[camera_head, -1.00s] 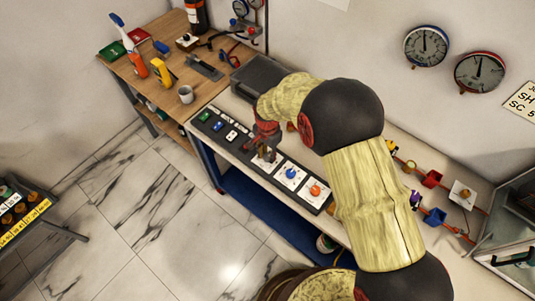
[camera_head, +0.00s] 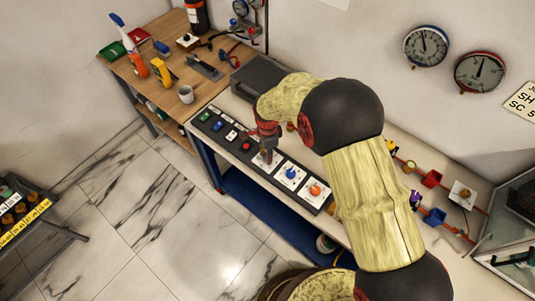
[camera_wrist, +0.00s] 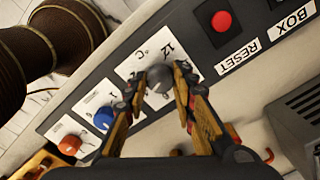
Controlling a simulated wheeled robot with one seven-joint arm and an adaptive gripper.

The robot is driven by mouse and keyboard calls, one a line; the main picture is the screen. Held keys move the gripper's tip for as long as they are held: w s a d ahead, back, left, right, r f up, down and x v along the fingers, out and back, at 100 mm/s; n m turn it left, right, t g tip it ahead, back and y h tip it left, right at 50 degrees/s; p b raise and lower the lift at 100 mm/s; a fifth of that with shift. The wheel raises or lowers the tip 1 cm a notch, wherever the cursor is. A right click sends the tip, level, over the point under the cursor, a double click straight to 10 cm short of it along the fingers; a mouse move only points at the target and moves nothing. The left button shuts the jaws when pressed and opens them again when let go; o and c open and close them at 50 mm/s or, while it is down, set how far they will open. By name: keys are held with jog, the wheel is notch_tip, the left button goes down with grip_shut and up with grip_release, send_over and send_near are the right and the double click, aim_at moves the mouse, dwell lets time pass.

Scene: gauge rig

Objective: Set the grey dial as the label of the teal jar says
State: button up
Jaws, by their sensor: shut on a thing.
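The grey dial (camera_wrist: 157,79) sits on a white plate marked "°C" on the dark control panel (camera_head: 222,131). In the wrist view my gripper (camera_wrist: 159,82) has its two fingers on either side of the dial, shut on it. In the head view my gripper (camera_head: 267,156) reaches down onto that plate and hides the dial. The dial's pointer and most of its scale cannot be read. I cannot pick out the teal jar or read its label; small jars with labels stand on a rack at the left edge, too small to read.
A blue dial (camera_wrist: 103,118) and an orange dial (camera_wrist: 70,144) sit beside the grey one. A red button (camera_wrist: 222,21) marked RESET is on the other side. The jar rack (camera_head: 22,222) stands on the left. Two round gauges (camera_head: 426,46) hang on the wall.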

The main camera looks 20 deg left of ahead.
jog(key=shift+w, duration=0.1)
jog(key=o, duration=1.1)
jog(key=shift+o, duration=0.3)
notch_tip(320, 180, up, 12)
dwell(0.5)
